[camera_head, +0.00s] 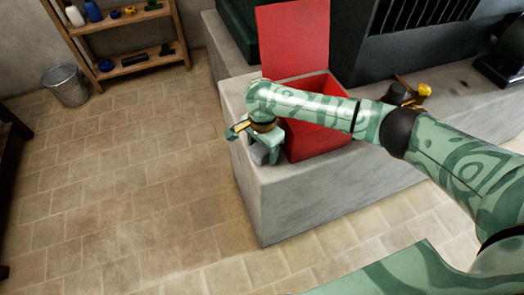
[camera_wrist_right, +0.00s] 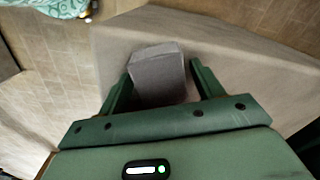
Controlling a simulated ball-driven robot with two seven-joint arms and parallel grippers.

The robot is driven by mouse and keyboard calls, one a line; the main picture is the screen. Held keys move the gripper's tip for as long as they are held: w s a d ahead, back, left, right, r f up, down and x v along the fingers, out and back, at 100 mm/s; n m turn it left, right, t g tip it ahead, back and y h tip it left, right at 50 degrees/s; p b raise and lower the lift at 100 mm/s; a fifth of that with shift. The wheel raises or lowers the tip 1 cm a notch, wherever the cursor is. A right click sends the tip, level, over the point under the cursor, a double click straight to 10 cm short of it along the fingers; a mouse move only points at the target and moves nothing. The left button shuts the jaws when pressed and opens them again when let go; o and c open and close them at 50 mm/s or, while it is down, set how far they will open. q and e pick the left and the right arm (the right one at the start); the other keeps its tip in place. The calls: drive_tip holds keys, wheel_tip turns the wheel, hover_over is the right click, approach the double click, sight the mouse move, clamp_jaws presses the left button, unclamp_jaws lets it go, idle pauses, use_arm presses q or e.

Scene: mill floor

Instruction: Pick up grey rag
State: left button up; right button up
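The grey rag (camera_wrist_right: 158,75) is a folded, block-shaped grey piece on the near left corner of the pale stone ledge (camera_head: 290,205). In the head view the rag (camera_head: 258,154) is partly hidden under my right gripper (camera_head: 264,156), which points down over it. In the wrist view the two fingers of my right gripper (camera_wrist_right: 162,88) stand apart, one on each side of the rag. A gap shows on the right side; on the left the finger is close, and I cannot tell if it touches. My left gripper is not in view.
A red box (camera_head: 318,142) with its lid raised stands on the ledge right beside my right gripper. A dark machine (camera_head: 420,45) stands behind it. A wooden shelf (camera_head: 125,25) and a metal bucket (camera_head: 66,85) are at the back left. The tiled floor on the left is clear.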

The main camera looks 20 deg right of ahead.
drive_tip(key=c, duration=0.8)
